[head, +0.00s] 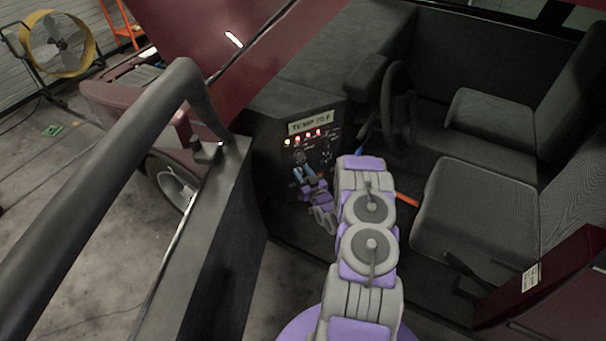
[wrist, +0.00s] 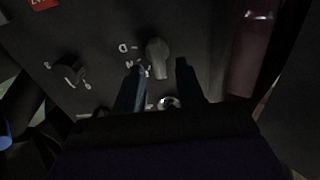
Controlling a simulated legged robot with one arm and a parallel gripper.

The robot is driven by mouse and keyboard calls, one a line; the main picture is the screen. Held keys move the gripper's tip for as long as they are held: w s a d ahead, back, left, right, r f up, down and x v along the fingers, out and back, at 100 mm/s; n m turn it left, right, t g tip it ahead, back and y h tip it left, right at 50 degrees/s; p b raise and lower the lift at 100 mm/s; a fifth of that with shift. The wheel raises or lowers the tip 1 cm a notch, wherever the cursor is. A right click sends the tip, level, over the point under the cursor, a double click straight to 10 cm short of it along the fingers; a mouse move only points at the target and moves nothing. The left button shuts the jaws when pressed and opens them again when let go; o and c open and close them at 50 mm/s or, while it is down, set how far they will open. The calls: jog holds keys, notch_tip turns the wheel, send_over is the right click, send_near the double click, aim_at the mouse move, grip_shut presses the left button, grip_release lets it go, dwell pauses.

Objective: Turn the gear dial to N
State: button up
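The gear dial (wrist: 156,58) is a grey knob on the dark control panel in the wrist view. Letters beside its left side read D and N, with another mark below that is hard to read. My gripper (wrist: 159,67) is open, with one dark finger on each side of the dial's lower part. I cannot tell whether either finger touches it. In the head view my gripper (head: 301,173) is at the front of the panel (head: 275,135), and it and my arm hide the dial there.
A second dark knob (wrist: 69,72) is left of the dial. The panel has a display (head: 311,122) reading TEMP 70 F and lit red lights (head: 308,136). The steering wheel (head: 388,105) and seats (head: 475,200) are to the right. The open car door (head: 215,220) stands at the left.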

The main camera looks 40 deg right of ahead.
grip_shut()
jog(key=shift+d, duration=0.1)
dwell(0.5)
jog(key=m+p, duration=0.1)
jog(key=m, duration=0.2)
jog(key=shift+d+r+p, duration=0.1)
jog(key=shift+d+p, duration=0.15)
jog(key=shift+p, duration=0.15)
jog(key=m, duration=0.2)
jog(key=shift+s+d+m+p, duration=0.1)
jog(key=shift+d+m+p, duration=0.1)
jog(key=shift+m+p, duration=0.2)
jog(key=m, duration=0.3)
jog(key=f+m, duration=0.1)
jog(key=shift+s+d, duration=0.1)
jog(key=shift+d, duration=0.2)
jog(key=shift+d+f+m, duration=0.15)
jog(key=shift+m, duration=1.95)
